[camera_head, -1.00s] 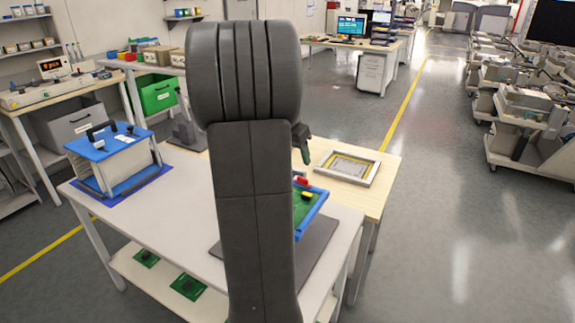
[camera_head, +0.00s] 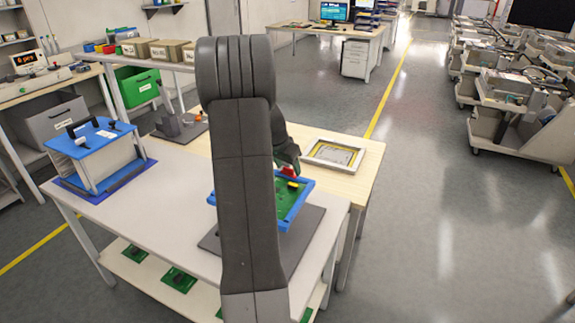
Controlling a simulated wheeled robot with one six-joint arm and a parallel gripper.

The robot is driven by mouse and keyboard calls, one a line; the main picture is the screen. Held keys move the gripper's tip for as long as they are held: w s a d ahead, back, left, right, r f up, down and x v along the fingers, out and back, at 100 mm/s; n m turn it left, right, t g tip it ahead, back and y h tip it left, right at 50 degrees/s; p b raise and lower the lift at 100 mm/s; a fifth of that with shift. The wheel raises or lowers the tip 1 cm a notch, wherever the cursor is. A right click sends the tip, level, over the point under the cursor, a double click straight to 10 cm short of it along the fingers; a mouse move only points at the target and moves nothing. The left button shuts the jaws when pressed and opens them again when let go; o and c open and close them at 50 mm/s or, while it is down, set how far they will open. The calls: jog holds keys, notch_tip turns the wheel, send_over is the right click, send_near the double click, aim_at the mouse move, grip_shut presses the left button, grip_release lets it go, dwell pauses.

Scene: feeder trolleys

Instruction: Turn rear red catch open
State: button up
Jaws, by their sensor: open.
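A blue frame (camera_head: 308,186) holding a green board (camera_head: 284,205) sits on a dark grey mat (camera_head: 307,229) on the white table. The red catch (camera_head: 288,170) is at the frame's far edge, partly covered by my gripper. A yellow catch (camera_head: 293,185) sits just nearer. My gripper (camera_head: 289,160) is open and close above the red catch; I cannot tell whether it touches it. My dark arm hides the left part of the frame and board.
A wooden table (camera_head: 350,184) with a grey-and-yellow framed tray (camera_head: 334,154) adjoins behind. A blue-topped fixture (camera_head: 91,138) stands at the left of the white table (camera_head: 160,200). The floor to the right is clear up to the trolleys (camera_head: 520,110).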

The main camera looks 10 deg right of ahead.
jog(key=shift+w+d+f, duration=0.1)
jog(key=shift+f, duration=0.2)
jog(key=c, duration=1)
jog(key=shift+n+t+y+b, duration=0.3)
jog(key=shift+n+b, duration=0.3)
jog(key=shift+n, duration=0.5)
jog(key=o, duration=1)
jog(key=shift+r, duration=0.1)
